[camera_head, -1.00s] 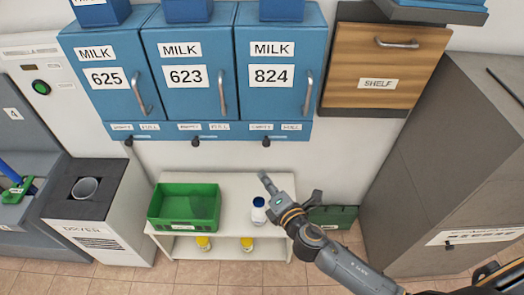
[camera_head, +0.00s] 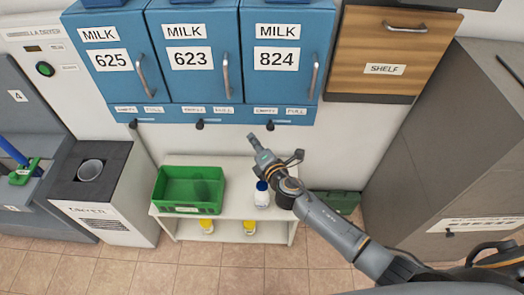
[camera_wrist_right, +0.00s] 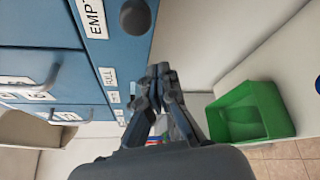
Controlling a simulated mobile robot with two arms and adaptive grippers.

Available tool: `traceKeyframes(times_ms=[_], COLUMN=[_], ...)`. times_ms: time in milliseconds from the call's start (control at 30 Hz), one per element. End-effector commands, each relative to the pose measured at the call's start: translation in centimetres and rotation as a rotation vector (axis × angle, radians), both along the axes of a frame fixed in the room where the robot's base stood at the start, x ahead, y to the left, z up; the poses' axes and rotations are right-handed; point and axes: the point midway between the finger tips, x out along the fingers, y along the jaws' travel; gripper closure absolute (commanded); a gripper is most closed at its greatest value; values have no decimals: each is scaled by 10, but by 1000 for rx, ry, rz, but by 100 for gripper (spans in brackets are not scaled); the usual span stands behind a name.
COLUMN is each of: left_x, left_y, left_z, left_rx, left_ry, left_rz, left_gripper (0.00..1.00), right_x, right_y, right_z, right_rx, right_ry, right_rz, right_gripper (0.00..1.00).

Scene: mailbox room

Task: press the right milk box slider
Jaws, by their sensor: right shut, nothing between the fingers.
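The right milk box (camera_head: 283,85), marked 824, is blue and hangs at the top centre in the head view. Its dark slider knob (camera_head: 270,125) sits on the strip under the door, by the EMPTY and FULL labels. My right gripper (camera_head: 252,137) is shut and empty, just below and left of that knob, with a gap visible. In the right wrist view the shut fingers (camera_wrist_right: 160,72) point beside the label strip. A large dark knob (camera_wrist_right: 136,16) shows there near an EMPTY label; I cannot tell which box it belongs to. My left gripper is out of view.
Milk boxes 623 (camera_head: 193,85) and 625 (camera_head: 112,85) adjoin on the left. Below stands a white shelf unit (camera_head: 236,214) with a green crate (camera_head: 162,187) and a blue-capped bottle (camera_head: 262,198). A wooden shelf cabinet (camera_head: 390,40) and tall grey cabinet (camera_head: 450,150) are on the right.

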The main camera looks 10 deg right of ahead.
Motion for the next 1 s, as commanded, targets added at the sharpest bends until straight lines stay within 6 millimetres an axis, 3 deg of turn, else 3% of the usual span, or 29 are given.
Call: traceKeyframes(times_ms=[100, 300, 733, 1000], left_x=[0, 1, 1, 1], left_y=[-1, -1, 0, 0], left_z=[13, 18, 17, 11], left_rx=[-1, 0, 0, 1], left_ry=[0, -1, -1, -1], left_rz=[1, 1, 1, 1], left_gripper=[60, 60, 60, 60], right_x=[-2, -4, -5, -18], right_y=[-18, -34, -39, -87], right_z=[12, 18, 17, 15], right_rx=[-3, -2, 0, -3], right_ry=[1, 0, 1, 2], right_rz=[1, 0, 0, -2], right_gripper=[100, 100, 100, 100])
